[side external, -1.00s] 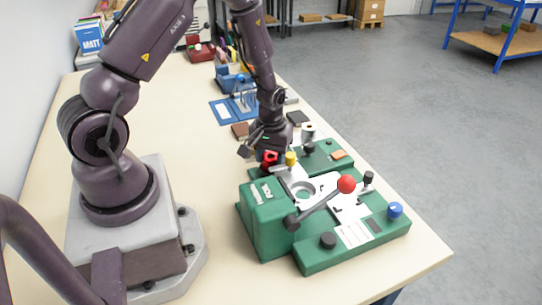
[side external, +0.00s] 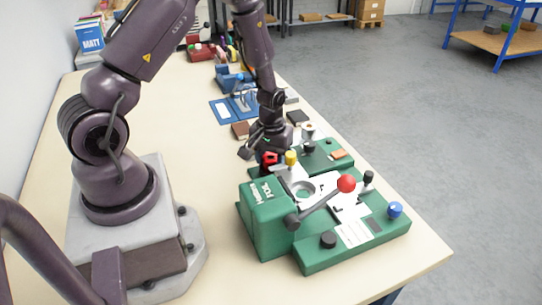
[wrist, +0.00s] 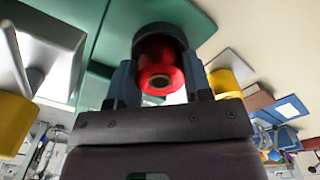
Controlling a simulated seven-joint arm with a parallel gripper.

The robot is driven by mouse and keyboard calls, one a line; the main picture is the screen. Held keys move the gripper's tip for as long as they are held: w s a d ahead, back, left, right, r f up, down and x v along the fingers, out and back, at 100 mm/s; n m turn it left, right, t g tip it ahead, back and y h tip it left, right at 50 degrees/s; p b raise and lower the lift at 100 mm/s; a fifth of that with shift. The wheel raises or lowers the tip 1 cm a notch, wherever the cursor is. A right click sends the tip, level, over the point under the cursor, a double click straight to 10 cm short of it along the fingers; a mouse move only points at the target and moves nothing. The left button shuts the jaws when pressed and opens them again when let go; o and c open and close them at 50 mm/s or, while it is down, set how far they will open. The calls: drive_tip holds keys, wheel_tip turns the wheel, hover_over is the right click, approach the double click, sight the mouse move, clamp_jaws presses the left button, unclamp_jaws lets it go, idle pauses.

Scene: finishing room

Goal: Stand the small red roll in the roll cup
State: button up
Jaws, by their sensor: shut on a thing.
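The small red roll (wrist: 160,72) is between my gripper's two fingers in the wrist view, its holed end facing the camera. A round black cup (wrist: 158,37) lies just beyond it, and the roll's far part overlaps the cup's mouth. I cannot tell how deep it sits or whether it touches. My gripper (side external: 263,153) points down at the back left of the green machine in the side view. It is shut on the roll. The roll (side external: 270,157) shows as a small red patch beneath it, partly hidden by the fingers and dark parts.
A blue fixture (side external: 228,112) and a brown block (side external: 240,130) lie behind. The table left of the machine is clear.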

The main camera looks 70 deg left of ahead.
sight(271, 157)
drive_tip(key=shift+f, duration=0.35)
drive_tip(key=o, duration=0.6)
drive_tip(key=shift+r, duration=5.55)
